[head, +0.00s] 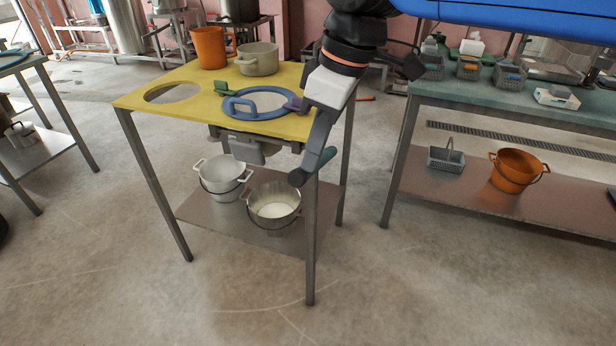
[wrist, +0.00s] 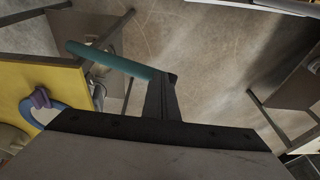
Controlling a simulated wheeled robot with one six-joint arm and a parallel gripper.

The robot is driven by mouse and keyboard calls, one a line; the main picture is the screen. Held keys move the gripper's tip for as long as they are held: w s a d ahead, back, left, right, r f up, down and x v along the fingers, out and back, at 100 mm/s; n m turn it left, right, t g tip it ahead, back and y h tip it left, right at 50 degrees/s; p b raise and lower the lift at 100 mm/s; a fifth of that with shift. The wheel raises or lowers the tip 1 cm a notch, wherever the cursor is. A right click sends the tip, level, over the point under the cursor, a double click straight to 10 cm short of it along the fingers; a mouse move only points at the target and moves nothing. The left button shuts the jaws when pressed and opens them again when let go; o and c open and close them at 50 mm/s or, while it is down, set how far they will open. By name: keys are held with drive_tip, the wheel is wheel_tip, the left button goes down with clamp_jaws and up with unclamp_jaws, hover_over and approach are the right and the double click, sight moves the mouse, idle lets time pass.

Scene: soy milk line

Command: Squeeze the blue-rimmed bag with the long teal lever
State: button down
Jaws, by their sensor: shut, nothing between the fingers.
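The blue-rimmed bag (head: 272,101) sits in a round opening of the yellow tabletop, its pale cloth inside the rim. A purple clip (head: 293,104) and a green clip (head: 222,89) are at the rim. The long teal lever (head: 327,156) shows below the table's right edge, partly behind my gripper (head: 298,178). In the wrist view the teal lever (wrist: 108,60) runs from upper left to the fingertips of my gripper (wrist: 164,95). My gripper is shut and empty; I cannot tell whether it touches the lever. The bag's rim (wrist: 30,112) shows at the left there.
The yellow table (head: 185,78) has another open hole, and an orange pitcher (head: 210,47) and a beige pot (head: 257,58) at its back. A white bucket (head: 222,178) and a metal pail (head: 273,207) with white contents stand on its shelf. Floor in front is clear.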

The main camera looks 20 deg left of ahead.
drive_tip(key=w+v, duration=0.1)
drive_tip(key=v, duration=0.6)
drive_tip(key=shift+r, duration=0.3)
drive_tip(key=shift+d, duration=0.15)
drive_tip(key=d+f+m+t, duration=0.1)
drive_tip(key=d+f+m, duration=0.35)
drive_tip(key=d, duration=0.55)
drive_tip(key=w+d+f+m+t+h, duration=0.15)
drive_tip(key=d+f+m, duration=0.35)
drive_tip(key=d, duration=0.5)
drive_tip(key=d+f+m+t, duration=0.25)
drive_tip(key=d+f, duration=0.35)
drive_tip(key=d, duration=0.4)
drive_tip(key=s+d+f+m+h, duration=0.1)
drive_tip(key=s+d+f+m, duration=0.4)
drive_tip(key=d+f, duration=0.2)
drive_tip(key=shift+s+d+f, duration=0.15)
drive_tip(key=shift+d+f, duration=0.25)
drive_tip(key=shift+f, duration=0.6)
drive_tip(key=shift+a, duration=0.1)
